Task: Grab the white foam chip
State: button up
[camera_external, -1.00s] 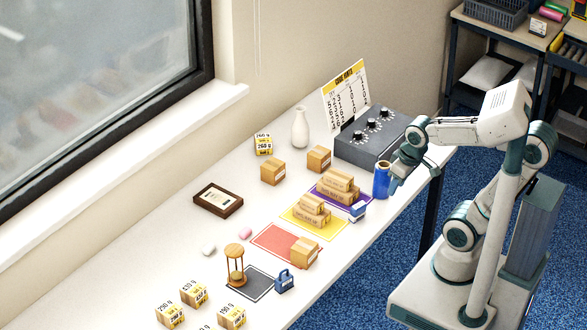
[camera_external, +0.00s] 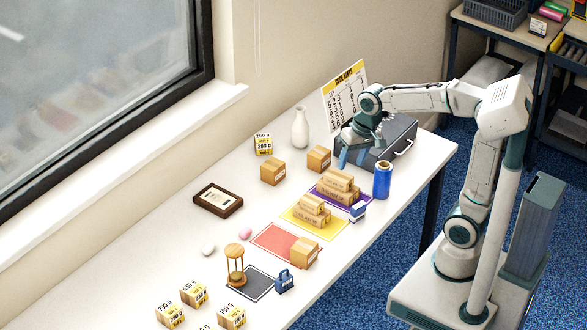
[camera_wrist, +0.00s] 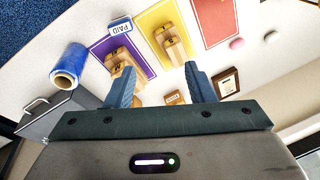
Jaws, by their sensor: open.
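The white foam chip (camera_external: 208,249) lies on the white table, left of the wooden hourglass and beside a pink chip (camera_external: 245,233). In the wrist view the white chip (camera_wrist: 271,37) is small, at the upper right, past the pink chip (camera_wrist: 237,44). My gripper (camera_external: 352,158) is open and empty, pointing down above the back of the table near the grey box. It is well apart from the chip. Its two blue fingers show spread in the wrist view (camera_wrist: 159,69).
Cartons (camera_external: 273,172), coloured mats (camera_external: 272,240), a white vase (camera_external: 300,128), a blue roll (camera_external: 382,180) and the grey box (camera_external: 397,142) occupy the table. The table around the chip is clear.

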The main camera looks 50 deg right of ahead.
jog(key=w+a+r+m+y, duration=0.1)
jog(key=w+a+m, duration=0.2)
jog(key=w+a, duration=0.5)
jog(key=m+g+y+p, duration=0.25)
jog(key=m+p, duration=0.25)
jog(key=m, duration=0.4)
send_over(211, 244)
jog(key=d, duration=0.2)
notch_tip(211, 244, down, 18)
jog(key=shift+a+r, duration=0.1)
jog(key=shift+a, duration=0.05)
jog(key=shift+d+f+p+x, duration=0.1)
jog(key=shift+d+p+x, duration=0.15)
jog(key=shift+x, duration=0.7)
jog(key=shift+d+f+p+x, duration=0.1)
jog(key=shift+p+x, duration=0.25)
jog(key=shift+x, duration=0.6)
jog(key=shift+d+f+p+x, duration=0.1)
jog(key=shift+d+p+x, duration=0.15)
jog(key=shift+x, duration=0.7)
jog(key=shift+w, duration=0.1)
grip_shut()
